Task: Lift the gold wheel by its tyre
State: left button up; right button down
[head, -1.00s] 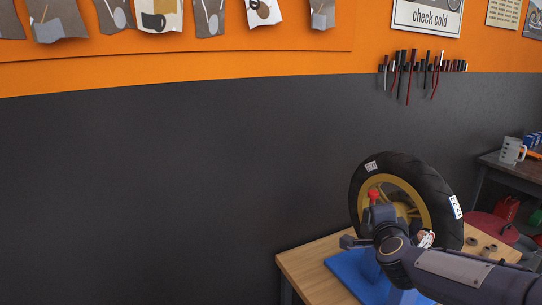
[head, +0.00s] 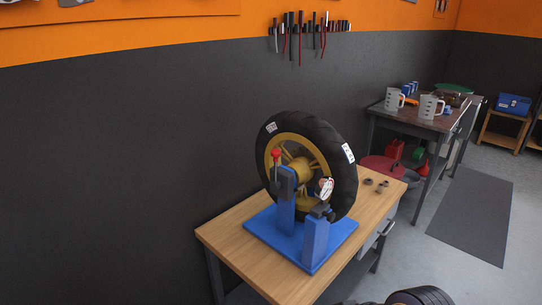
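The gold wheel (head: 318,165) with its black tyre (head: 344,185) stands upright in a blue stand (head: 286,212) on a wooden bench. The tyre carries white labels. The stand has a blue base plate, two posts, a red knob (head: 276,153) and a round white dial gauge (head: 326,188) in front of the wheel. Nothing grips the tyre. Neither of my grippers shows; only a dark rounded part of my arm is at the bottom edge, right of the middle, apart from the wheel.
The wooden bench top (head: 228,232) has bare room left of the stand. Small round parts (head: 380,187) lie at its right rear. Behind is a dark wall with a tool rack (head: 300,30). Another table (head: 425,120) with metal jugs stands farther right, beside a grey floor mat (head: 475,215).

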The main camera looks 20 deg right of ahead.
aim_at(324, 151)
jog(key=l+u, duration=0.2)
jog(key=u, duration=0.3)
jog(key=l+u, duration=0.2)
jog(key=u, duration=0.3)
jog(key=k+l+u, duration=0.15)
jog(key=l, duration=0.25)
jog(key=l+u, duration=0.15)
jog(key=l, duration=0.25)
jog(key=k+l+u, duration=0.15)
jog(key=l, duration=0.2)
jog(key=k+l+u, duration=0.2)
jog(key=l, duration=0.15)
jog(key=k+l+u, duration=0.15)
jog(key=l, duration=0.15)
